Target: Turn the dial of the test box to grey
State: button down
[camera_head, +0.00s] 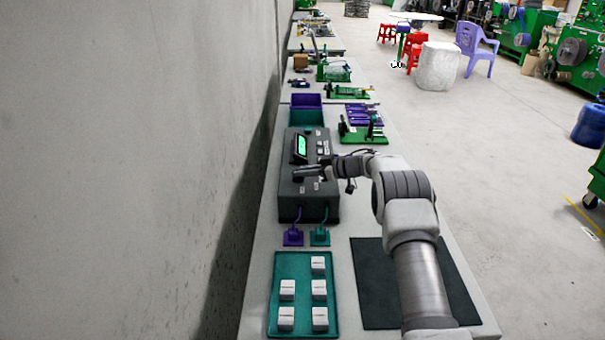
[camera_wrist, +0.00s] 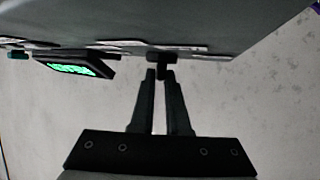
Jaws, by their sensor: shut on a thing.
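The test box (camera_head: 290,200) is a dark grey case on the long table by the wall, with a lit green screen (camera_head: 301,147). In the wrist view its panel (camera_wrist: 200,25) fills the top, with the screen (camera_wrist: 72,68) at upper left. My gripper (camera_head: 302,174) reaches over the box from the right. In the wrist view, the two fingers of my gripper (camera_wrist: 161,75) are close together at a small dark dial (camera_wrist: 161,57) on the panel. The fingertips hide part of the dial, and its setting cannot be read.
A purple plug (camera_head: 293,237) and a teal plug (camera_head: 320,236) lie in front of the box on cables. A teal tray (camera_head: 273,318) holds several white blocks. A dark mat (camera_head: 370,290) lies under my arm. Purple and teal bins (camera_head: 306,117) stand behind the box. The wall (camera_head: 140,170) is close on the left.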

jog(key=shift+f+n+g+y+b, duration=0.25)
jog(key=shift+n+g+b, duration=0.45)
jog(key=shift+b, duration=0.85)
jog(key=shift+w+r+b, duration=0.1)
jog(key=shift+r+b, duration=0.2)
jog(key=shift+b, duration=0.15)
jog(key=c, duration=0.9)
grip_release()
jog(key=shift+g, duration=0.3)
jog(key=p+v, duration=0.1)
jog(key=v, duration=1.6)
jog(key=shift+d+p, duration=0.35)
jog(key=shift+p, duration=0.05)
jog(key=shift+f, duration=0.15)
